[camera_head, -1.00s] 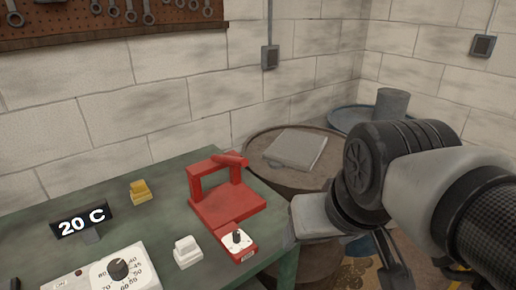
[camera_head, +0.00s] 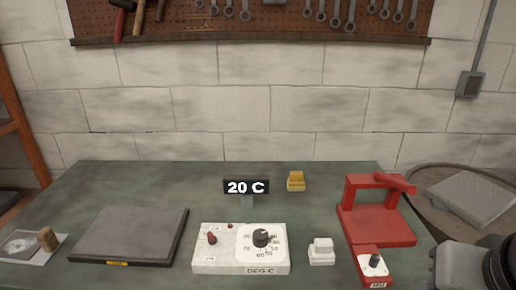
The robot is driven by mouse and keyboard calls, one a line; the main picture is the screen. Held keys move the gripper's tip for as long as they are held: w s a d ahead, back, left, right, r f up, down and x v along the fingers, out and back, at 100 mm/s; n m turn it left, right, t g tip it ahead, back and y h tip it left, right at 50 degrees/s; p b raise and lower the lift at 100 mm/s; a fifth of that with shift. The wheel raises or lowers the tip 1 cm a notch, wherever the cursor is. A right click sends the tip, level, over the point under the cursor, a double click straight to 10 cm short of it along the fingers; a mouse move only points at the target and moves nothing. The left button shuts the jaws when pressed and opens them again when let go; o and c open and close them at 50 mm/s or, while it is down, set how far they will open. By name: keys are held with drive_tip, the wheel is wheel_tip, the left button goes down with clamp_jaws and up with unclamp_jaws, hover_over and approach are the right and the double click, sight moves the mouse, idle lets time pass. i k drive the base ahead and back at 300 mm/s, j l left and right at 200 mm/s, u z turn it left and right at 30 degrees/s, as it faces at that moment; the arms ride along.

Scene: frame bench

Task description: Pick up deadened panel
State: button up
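Two flat slabs are in view, and I cannot tell which one is the deadened panel. A light grey panel (camera_head: 472,198) lies flat on a round brown drum top (camera_head: 432,207) at the right. A dark grey slab (camera_head: 130,234) with a small yellow label on its front edge lies on the green bench at the left. Part of my arm shows at the bottom right corner, below the drum top. My gripper is out of view.
A pegboard (camera_head: 280,20) hangs behind.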

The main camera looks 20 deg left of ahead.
sight(34, 248)
drive_tip(key=u, duration=2.7)
